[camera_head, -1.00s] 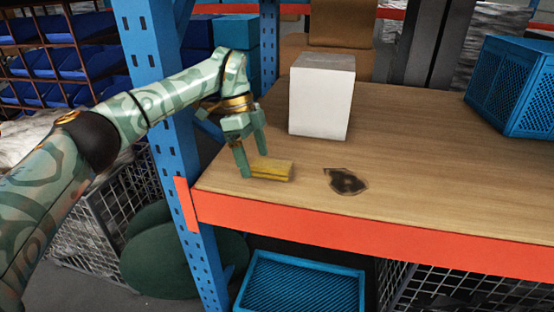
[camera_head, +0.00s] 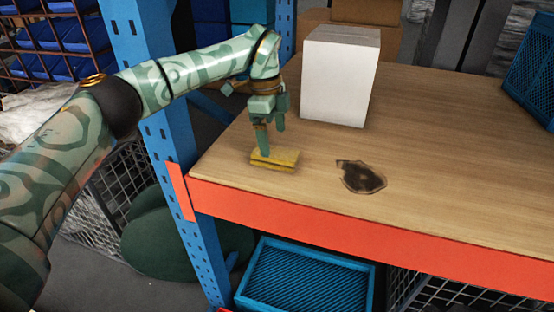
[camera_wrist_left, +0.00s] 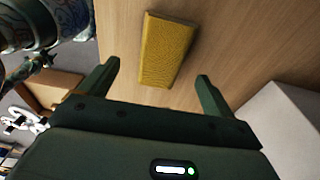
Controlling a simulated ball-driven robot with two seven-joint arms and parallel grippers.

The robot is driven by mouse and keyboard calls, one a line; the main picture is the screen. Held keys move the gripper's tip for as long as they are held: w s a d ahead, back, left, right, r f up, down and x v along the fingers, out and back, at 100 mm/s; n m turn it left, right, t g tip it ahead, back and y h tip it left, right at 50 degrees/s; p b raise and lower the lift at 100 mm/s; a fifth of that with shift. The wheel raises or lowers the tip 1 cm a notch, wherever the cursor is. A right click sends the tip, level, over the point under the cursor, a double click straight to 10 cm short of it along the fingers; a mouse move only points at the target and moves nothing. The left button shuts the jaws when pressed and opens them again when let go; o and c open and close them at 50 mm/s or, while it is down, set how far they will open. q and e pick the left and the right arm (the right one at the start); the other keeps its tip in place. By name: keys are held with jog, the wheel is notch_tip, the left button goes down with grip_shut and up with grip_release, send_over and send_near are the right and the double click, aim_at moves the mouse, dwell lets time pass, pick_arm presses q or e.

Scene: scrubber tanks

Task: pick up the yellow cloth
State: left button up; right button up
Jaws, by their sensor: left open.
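The yellow cloth (camera_head: 284,160) is a folded, flat block on the wooden shelf top, near its front left corner. It also shows in the left wrist view (camera_wrist_left: 165,48), just beyond the fingertips and lined up with the gap between them. My left gripper (camera_head: 272,140) points down at the back left side of the cloth, with one fingertip overlapping it in the head view. In the left wrist view the gripper (camera_wrist_left: 159,71) has its fingers wide apart with nothing between them. I cannot tell whether a finger touches the cloth. My right gripper is in neither view.
A white box (camera_head: 338,82) stands behind and right of the gripper. A dark stain (camera_head: 361,177) lies right of the cloth. A blue crate (camera_head: 531,70) is at the far right. An orange beam (camera_head: 350,222) edges the shelf, and a blue post (camera_head: 165,140) stands at its left.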

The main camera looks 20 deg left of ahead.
aim_at(275, 152)
pick_arm(q)
jog(key=f, duration=0.2)
jog(key=f+b, duration=0.1)
jog(key=f, duration=0.1)
jog(key=f+b, duration=0.1)
jog(key=shift+w+d+f, duration=0.2)
jog(key=shift+w+f, duration=0.05)
jog(key=shift+f, duration=0.15)
jog(key=shift+s+r, duration=0.1)
jog(key=shift+r, duration=0.05)
jog(key=c, duration=1.1)
jog(key=shift+o, duration=0.2)
jog(key=shift+r, duration=0.1)
jog(key=shift+r, duration=0.25)
jog(key=r, duration=0.1)
jog(key=r+p, duration=0.2)
jog(key=r, duration=0.1)
jog(key=shift+s+d, duration=0.2)
jog(key=shift+s, duration=0.15)
jog(key=s+d+r+p, duration=0.4)
jog(key=s+r, duration=0.4)
jog(key=s, duration=0.4)
jog(key=shift+d+r, duration=0.15)
jog(key=shift+d, duration=0.35)
